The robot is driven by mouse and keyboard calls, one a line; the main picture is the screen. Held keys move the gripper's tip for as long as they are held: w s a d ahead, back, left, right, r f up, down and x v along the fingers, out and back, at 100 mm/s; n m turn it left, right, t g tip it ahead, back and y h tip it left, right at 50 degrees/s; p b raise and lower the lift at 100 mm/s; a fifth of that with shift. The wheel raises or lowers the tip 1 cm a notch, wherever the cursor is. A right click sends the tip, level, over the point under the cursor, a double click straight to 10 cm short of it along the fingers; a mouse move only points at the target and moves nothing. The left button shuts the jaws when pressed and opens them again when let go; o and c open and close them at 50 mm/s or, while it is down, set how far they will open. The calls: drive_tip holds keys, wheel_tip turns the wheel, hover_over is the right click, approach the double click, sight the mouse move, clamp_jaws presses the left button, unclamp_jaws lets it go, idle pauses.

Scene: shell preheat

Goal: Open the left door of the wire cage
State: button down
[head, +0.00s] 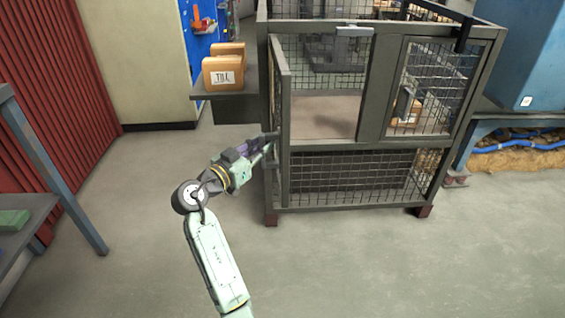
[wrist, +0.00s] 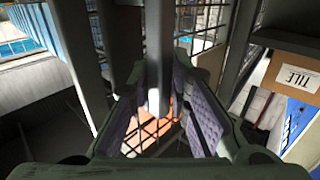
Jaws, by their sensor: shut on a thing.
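The wire cage (head: 365,147) stands ahead in the head view. Its left door (head: 280,85) is swung out towards me and shows nearly edge-on, so the left opening is uncovered and the brown floor inside shows. My gripper (head: 268,142) is at the low end of this door, by its frame. In the wrist view my gripper (wrist: 170,95) has its purple pads around a grey upright bar (wrist: 158,45), and it is shut on this bar of the door frame. The exact contact is partly hidden by the fingers.
The mesh right door (head: 436,85) covers the right opening. Cardboard boxes (head: 223,71) rest on a shelf (head: 225,94) left of the cage. A blue-legged bench (head: 62,175) stands at the left. Grey floor (head: 145,200) is clear between bench and cage.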

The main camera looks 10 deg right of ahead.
drive_tip(key=shift+w+a+m+g+h+b, duration=0.25)
drive_tip(key=shift+a+m+g+h+b, duration=0.15)
drive_tip(key=shift+a, duration=0.4)
drive_tip(key=shift+w+a+m+g+h+b, duration=0.3)
drive_tip(key=shift+a+g, duration=0.25)
drive_tip(key=shift+a, duration=0.25)
drive_tip(key=shift+w+a+m+g+h+b, duration=0.3)
drive_tip(key=shift+a+m+g+b, duration=0.15)
drive_tip(key=shift+a, duration=0.35)
drive_tip(key=c, duration=1.6)
unclamp_jaws()
drive_tip(key=shift+d, duration=0.1)
drive_tip(key=shift+s, duration=0.1)
drive_tip(key=v, duration=1.2)
